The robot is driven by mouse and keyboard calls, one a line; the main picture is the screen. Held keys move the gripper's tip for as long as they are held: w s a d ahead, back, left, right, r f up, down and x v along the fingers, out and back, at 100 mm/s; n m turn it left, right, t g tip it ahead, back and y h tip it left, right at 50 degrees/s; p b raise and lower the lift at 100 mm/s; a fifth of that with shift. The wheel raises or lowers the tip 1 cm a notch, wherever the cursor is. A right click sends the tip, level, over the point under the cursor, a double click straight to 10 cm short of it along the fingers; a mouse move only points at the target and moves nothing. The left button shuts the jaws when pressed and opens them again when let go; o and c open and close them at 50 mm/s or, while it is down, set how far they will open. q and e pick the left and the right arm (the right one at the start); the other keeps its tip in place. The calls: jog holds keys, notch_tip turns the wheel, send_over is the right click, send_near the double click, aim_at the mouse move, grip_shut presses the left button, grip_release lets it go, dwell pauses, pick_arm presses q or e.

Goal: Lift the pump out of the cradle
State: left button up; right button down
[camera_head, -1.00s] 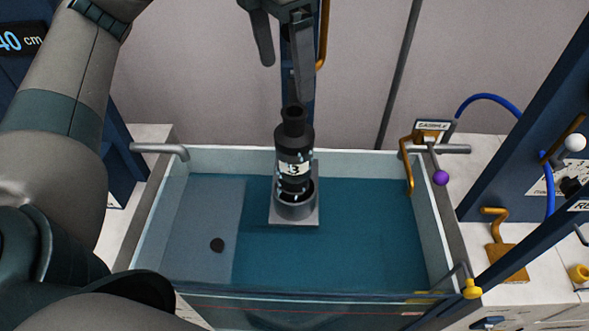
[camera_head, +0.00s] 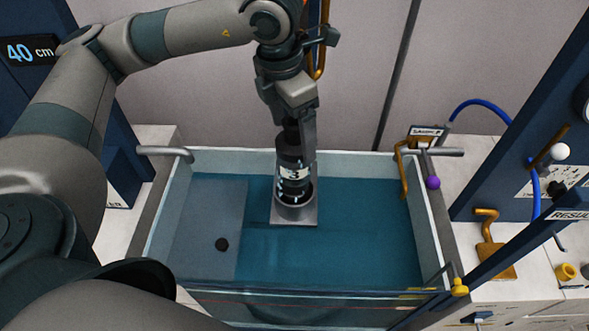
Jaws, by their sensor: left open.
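The pump (camera_head: 291,172) is a dark upright cylinder with a white label band. It stands in the round grey cradle (camera_head: 294,211), which sits on a square plate in the blue-floored tank. My left gripper (camera_head: 295,128) comes down from above and is at the pump's narrow top. Its jaws are open, with one finger in front of and beside the neck. The fingers hide most of the pump's top, and I cannot tell whether they touch it. My right gripper is not in view.
The tank's pale rim (camera_head: 230,152) surrounds the cradle. An orange pipe (camera_head: 404,170) hangs over the right wall near a purple knob (camera_head: 433,182). A dark blue frame stands at right.

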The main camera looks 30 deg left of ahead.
aim_at(294, 145)
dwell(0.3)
pick_arm(q)
jog(key=shift+f, duration=0.15)
jog(key=shift+f+p, duration=0.9)
jog(key=shift+p, duration=0.35)
notch_tip(294, 145, down, 2)
jog(key=shift+d+f+p, duration=0.1)
jog(key=shift+p, duration=0.45)
jog(key=shift+w+f, duration=0.15)
jog(key=shift+f, duration=0.3)
